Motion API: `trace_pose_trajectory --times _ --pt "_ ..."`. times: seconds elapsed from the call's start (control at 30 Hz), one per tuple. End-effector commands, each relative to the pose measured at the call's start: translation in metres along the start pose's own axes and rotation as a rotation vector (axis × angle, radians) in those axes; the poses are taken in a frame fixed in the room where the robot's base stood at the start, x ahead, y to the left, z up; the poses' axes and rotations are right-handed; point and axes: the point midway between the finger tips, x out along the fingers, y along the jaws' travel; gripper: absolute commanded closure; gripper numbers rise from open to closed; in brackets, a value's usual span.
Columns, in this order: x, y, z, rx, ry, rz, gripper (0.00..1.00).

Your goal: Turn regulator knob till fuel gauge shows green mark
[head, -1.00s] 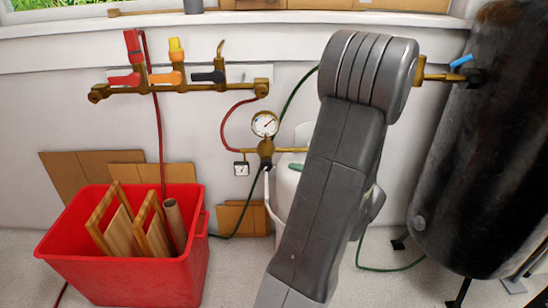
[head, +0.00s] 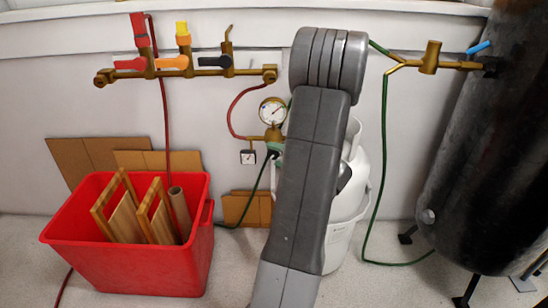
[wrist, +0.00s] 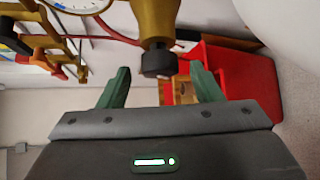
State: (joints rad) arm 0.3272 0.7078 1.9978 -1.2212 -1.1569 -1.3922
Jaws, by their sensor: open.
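The brass regulator (head: 272,134) is on the wall beside my arm in the head view. Its round white gauge (head: 272,111) has a dark needle pointing up and right; its markings are too small to read. In the wrist view the brass body comes down from the top and ends in a dark round knob (wrist: 157,63). My gripper (wrist: 160,70) is open, with one green finger on each side of the knob and a gap on both sides. A dial edge (wrist: 75,5) shows at the top left. My arm hides most of the gripper in the head view.
A white tank (head: 350,190) stands behind my arm. A valve manifold (head: 190,70) is at upper left, a red bin (head: 125,265) at lower left, and a dark cylinder (head: 475,160) at right. Hoses run between them.

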Motion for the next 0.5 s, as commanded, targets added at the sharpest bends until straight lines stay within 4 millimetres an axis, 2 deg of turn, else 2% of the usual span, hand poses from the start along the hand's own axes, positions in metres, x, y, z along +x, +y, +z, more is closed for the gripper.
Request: trace_pose_trajectory --times 0.1,0.2,0.5 --pt "0.013 -0.001 0.000 0.000 0.001 0.001 0.41" --pt "0.018 -0.001 0.000 0.001 0.000 0.000 0.41" --pt "0.020 0.000 0.000 0.002 -0.001 0.000 0.41"
